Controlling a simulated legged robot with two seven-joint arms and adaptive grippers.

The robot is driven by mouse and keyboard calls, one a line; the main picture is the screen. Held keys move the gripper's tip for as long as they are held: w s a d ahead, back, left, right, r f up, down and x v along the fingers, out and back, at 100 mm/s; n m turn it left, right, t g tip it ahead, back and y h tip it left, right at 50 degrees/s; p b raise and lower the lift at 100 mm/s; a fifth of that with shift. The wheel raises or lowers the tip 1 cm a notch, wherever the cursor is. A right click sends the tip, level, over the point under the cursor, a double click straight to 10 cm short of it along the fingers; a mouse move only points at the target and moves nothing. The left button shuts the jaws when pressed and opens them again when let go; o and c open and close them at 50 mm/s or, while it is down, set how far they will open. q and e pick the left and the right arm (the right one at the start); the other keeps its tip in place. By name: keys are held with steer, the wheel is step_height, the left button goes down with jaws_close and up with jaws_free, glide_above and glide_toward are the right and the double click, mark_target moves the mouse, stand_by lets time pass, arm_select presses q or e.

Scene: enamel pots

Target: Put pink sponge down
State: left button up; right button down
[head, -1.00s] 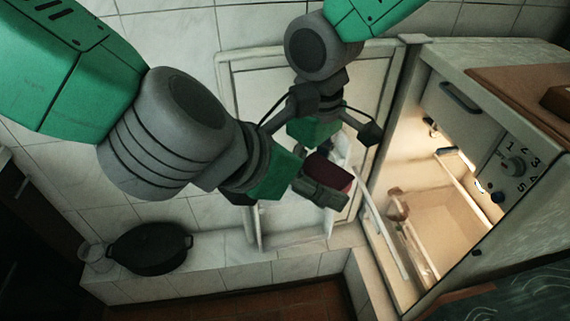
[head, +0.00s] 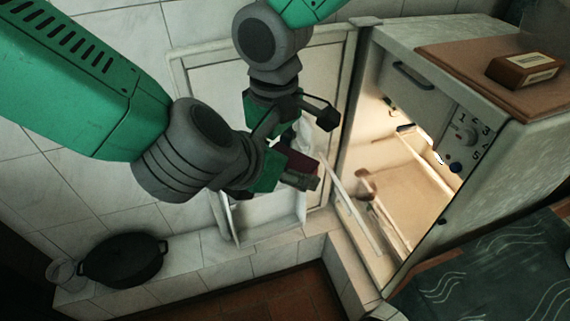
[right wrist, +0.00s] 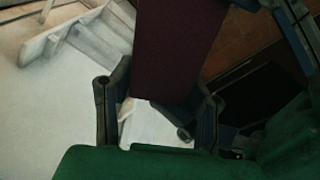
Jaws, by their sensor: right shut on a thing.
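The sponge (head: 301,163) shows as a dark maroon block in the head view, in front of the open fridge door. It also fills the top middle of the right wrist view (right wrist: 176,45). My right gripper (head: 301,128) comes from above and is shut on the sponge, with a finger on each side of it in the right wrist view (right wrist: 158,108). My left gripper (head: 291,178) is close by, with a grey finger just in front of the sponge's lower edge. I cannot tell whether it touches the sponge, and its jaw gap is hidden.
The fridge (head: 470,110) stands open at the right, lit inside. Its white door (head: 215,75), with a shelf (head: 265,228), is behind my grippers. A black pot (head: 122,262) stands on the tiled ledge (head: 205,262) at lower left. A brown box (head: 525,70) lies on the fridge top.

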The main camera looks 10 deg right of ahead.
arm_select(q)
steer(key=shift+s+d, duration=0.15)
arm_select(e)
steer(key=c, duration=0.8)
jaws_free()
steer(key=shift+a+r, duration=0.1)
steer(key=shift+a, duration=0.15)
